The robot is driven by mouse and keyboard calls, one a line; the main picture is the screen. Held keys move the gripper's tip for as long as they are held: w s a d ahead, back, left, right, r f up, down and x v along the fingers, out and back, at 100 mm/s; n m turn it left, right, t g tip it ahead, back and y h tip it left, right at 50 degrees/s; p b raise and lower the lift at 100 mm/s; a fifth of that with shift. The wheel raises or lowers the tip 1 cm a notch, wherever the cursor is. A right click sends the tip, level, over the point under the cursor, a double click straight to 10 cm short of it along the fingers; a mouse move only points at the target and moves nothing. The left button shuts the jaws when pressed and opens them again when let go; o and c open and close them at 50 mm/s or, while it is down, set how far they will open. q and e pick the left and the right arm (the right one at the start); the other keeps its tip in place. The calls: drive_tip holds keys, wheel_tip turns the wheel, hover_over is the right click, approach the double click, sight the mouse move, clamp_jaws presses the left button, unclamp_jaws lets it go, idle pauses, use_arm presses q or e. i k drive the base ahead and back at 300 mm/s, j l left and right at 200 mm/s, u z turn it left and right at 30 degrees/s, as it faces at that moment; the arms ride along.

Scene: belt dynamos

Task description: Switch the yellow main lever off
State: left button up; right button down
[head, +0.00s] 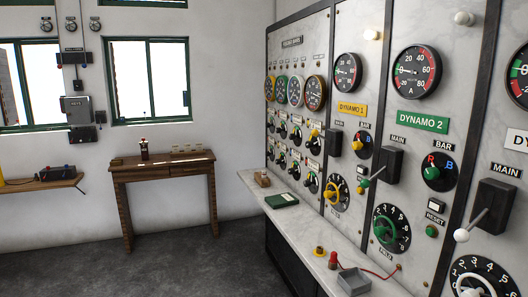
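The switchboard stands on the right. The DYNAMO 1 panel carries a yellow label (351,109). Below it is a black MAIN switch box (333,142). A yellow knob (315,133) shows at the box's left side and seems to be the end of its lever; it sits about level with the box's upper part. The green main lever (364,183) and white main lever (461,236) slope down and left from their boxes. Neither of my grippers is in view.
A marble ledge along the board holds a green book (282,200), a grey tray (353,281) and a red-handled item (333,260). A yellow BAR knob (358,146) and a yellow field wheel (337,187) are close by. A wooden table (163,168) stands at the back; the floor between is clear.

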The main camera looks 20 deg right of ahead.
sight(315, 133)
drive_tip(key=i+z, duration=0.25)
drive_tip(key=i, duration=0.2)
drive_tip(key=i+j+z, duration=0.25)
drive_tip(key=i, duration=0.2)
drive_tip(key=i+j+z, duration=0.25)
drive_tip(key=i, duration=0.2)
drive_tip(key=i+j+z, duration=0.3)
drive_tip(key=z, duration=0.2)
drive_tip(key=i+j+z, duration=0.7)
drive_tip(key=j, duration=0.2)
drive_tip(key=j+z, duration=0.2)
drive_tip(key=j, duration=0.2)
drive_tip(key=i+j+z, duration=0.25)
drive_tip(key=j, duration=0.2)
drive_tip(key=k+l, duration=0.05)
drive_tip(key=k, duration=0.05)
